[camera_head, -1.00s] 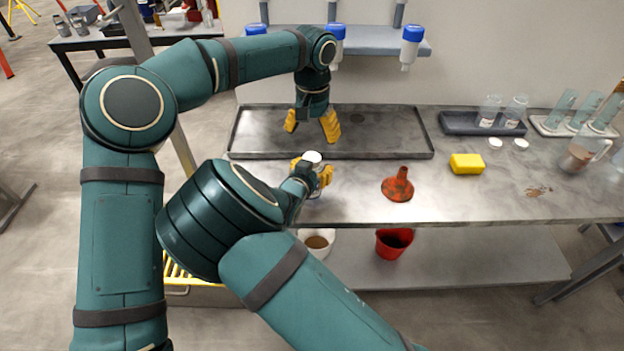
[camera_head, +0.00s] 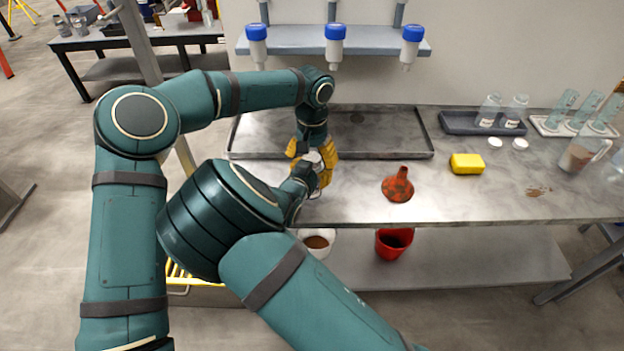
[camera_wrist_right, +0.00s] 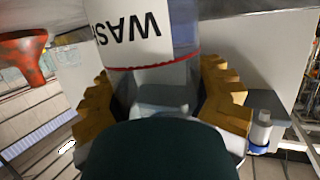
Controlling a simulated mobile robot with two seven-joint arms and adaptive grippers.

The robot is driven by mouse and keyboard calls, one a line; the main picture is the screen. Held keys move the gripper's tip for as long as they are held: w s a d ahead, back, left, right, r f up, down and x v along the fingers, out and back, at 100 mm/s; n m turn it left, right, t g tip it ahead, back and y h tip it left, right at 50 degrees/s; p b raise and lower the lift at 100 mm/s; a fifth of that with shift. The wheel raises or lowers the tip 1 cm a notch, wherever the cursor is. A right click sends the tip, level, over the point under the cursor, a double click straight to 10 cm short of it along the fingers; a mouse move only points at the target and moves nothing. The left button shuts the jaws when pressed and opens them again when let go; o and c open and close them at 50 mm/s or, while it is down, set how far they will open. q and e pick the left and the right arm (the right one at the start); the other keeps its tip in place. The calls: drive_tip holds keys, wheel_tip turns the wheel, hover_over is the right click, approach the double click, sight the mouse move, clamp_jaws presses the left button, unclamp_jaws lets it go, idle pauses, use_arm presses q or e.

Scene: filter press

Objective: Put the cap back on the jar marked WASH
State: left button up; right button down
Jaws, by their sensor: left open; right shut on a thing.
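The jar marked WASH (camera_wrist_right: 135,30) fills the top of the right wrist view, its label upside down there. My right gripper (camera_wrist_right: 160,95) is shut on it with yellow fingers on both sides. In the head view the jar is mostly hidden by my grippers; its white, cap-like top (camera_head: 313,157) shows. I cannot tell how this top sits on the jar. My left gripper (camera_head: 314,150) is open, pointing down, with its yellow fingers around the white top. I cannot tell whether they touch it.
An empty grey tray (camera_head: 400,145) lies behind the grippers. A red funnel (camera_head: 398,187) and a yellow sponge (camera_head: 467,164) stand to the right. Two white caps (camera_head: 495,143) lie before a dark rack (camera_head: 455,124) with two jars. Bottles with blue lids (camera_head: 335,33) hang above.

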use_arm(q)
drive_tip(key=c, duration=1.3)
drive_tip(key=shift+m, duration=0.4)
drive_tip(key=o, duration=1.3)
wheel_tip(320, 180, up, 8)
drive_tip(key=shift+w+d+f, duration=0.1)
drive_tip(key=shift+f, duration=0.1)
use_arm(e)
unclamp_jaws()
